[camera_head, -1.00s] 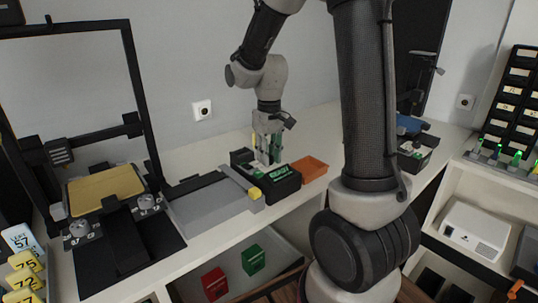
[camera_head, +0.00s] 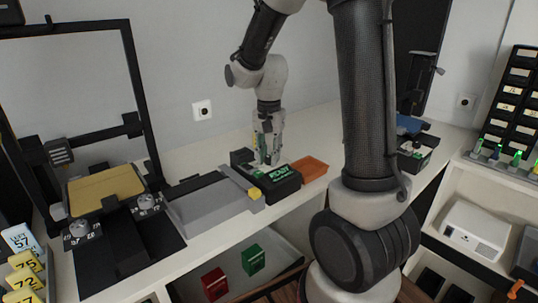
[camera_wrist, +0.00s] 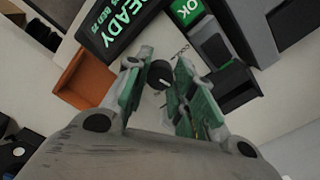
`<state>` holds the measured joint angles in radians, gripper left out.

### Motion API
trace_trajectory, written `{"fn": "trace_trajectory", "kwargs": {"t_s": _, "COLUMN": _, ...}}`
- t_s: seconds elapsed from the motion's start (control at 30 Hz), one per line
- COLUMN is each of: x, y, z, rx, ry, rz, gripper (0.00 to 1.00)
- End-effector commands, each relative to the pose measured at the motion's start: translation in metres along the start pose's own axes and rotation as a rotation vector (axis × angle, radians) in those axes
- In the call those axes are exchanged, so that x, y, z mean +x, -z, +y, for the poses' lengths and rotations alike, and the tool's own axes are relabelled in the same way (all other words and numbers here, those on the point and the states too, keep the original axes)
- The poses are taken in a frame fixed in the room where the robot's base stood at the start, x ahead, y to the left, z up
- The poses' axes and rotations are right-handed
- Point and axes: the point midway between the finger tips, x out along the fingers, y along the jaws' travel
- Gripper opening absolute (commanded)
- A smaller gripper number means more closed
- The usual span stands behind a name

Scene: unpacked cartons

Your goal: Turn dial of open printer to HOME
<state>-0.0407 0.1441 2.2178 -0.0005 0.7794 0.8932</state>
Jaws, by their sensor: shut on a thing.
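My gripper (camera_head: 267,158) points down at the small black machine (camera_head: 283,183) with a green READY display, in the middle of the counter. In the wrist view the fingers of my gripper (camera_wrist: 158,82) are shut on a black round dial (camera_wrist: 160,74) with a white mark. Its printed labels are mostly hidden by the fingers. The READY screen (camera_wrist: 120,22) and a green OK panel (camera_wrist: 187,10) lie beyond it. An open-frame printer (camera_head: 133,60) with a yellow bed (camera_head: 105,190) stands at the left. It has two grey dials (camera_head: 79,229) (camera_head: 146,202) on labelled plates, both untouched.
An orange tray (camera_head: 309,168) sits right beside the black machine; it also shows in the wrist view (camera_wrist: 85,80). A grey flat unit (camera_head: 210,205) adjoins it on the left. Red (camera_head: 214,283) and green (camera_head: 252,260) boxes lie on the shelf below.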

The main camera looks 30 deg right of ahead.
Motion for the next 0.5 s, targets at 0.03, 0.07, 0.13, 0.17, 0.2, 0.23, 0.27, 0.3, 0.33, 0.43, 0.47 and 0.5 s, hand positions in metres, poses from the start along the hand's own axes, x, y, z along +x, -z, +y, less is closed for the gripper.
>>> {"fn": "trace_trajectory", "kwargs": {"t_s": 0.03, "x": 0.0003, "y": -0.0008, "z": 0.0004, "rx": 0.034, "ry": -0.002, "rz": -0.002, "gripper": 0.01}}
{"fn": "trace_trajectory", "kwargs": {"t_s": 0.07, "x": 0.0003, "y": -0.0008, "z": 0.0003, "rx": 0.055, "ry": -0.002, "rz": -0.002, "gripper": 0.01}}
{"fn": "trace_trajectory", "kwargs": {"t_s": 0.13, "x": 0.0003, "y": -0.0009, "z": 0.0003, "rx": 0.101, "ry": -0.002, "rz": -0.002, "gripper": 0.01}}
{"fn": "trace_trajectory", "kwargs": {"t_s": 0.17, "x": 0.0003, "y": -0.0009, "z": 0.0003, "rx": 0.119, "ry": -0.002, "rz": -0.002, "gripper": 0.01}}
{"fn": "trace_trajectory", "kwargs": {"t_s": 0.2, "x": 0.0003, "y": -0.0009, "z": 0.0002, "rx": 0.140, "ry": -0.002, "rz": -0.002, "gripper": 0.01}}
{"fn": "trace_trajectory", "kwargs": {"t_s": 0.23, "x": 0.0003, "y": -0.0009, "z": 0.0002, "rx": 0.157, "ry": -0.002, "rz": -0.002, "gripper": 0.01}}
{"fn": "trace_trajectory", "kwargs": {"t_s": 0.27, "x": 0.0003, "y": -0.0009, "z": 0.0002, "rx": 0.170, "ry": -0.002, "rz": -0.002, "gripper": 0.01}}
{"fn": "trace_trajectory", "kwargs": {"t_s": 0.3, "x": 0.0003, "y": -0.0009, "z": 0.0001, "rx": 0.188, "ry": -0.002, "rz": -0.002, "gripper": 0.01}}
{"fn": "trace_trajectory", "kwargs": {"t_s": 0.33, "x": 0.0004, "y": -0.0009, "z": 0.0001, "rx": 0.199, "ry": -0.002, "rz": -0.002, "gripper": 0.01}}
{"fn": "trace_trajectory", "kwargs": {"t_s": 0.43, "x": 0.0003, "y": -0.0009, "z": 0.0001, "rx": 0.230, "ry": -0.002, "rz": -0.002, "gripper": 0.01}}
{"fn": "trace_trajectory", "kwargs": {"t_s": 0.47, "x": 0.0004, "y": -0.0010, "z": 0.0000, "rx": 0.237, "ry": -0.002, "rz": -0.002, "gripper": 0.01}}
{"fn": "trace_trajectory", "kwargs": {"t_s": 0.5, "x": 0.0004, "y": -0.0010, "z": 0.0000, "rx": 0.246, "ry": -0.001, "rz": -0.002, "gripper": 0.01}}
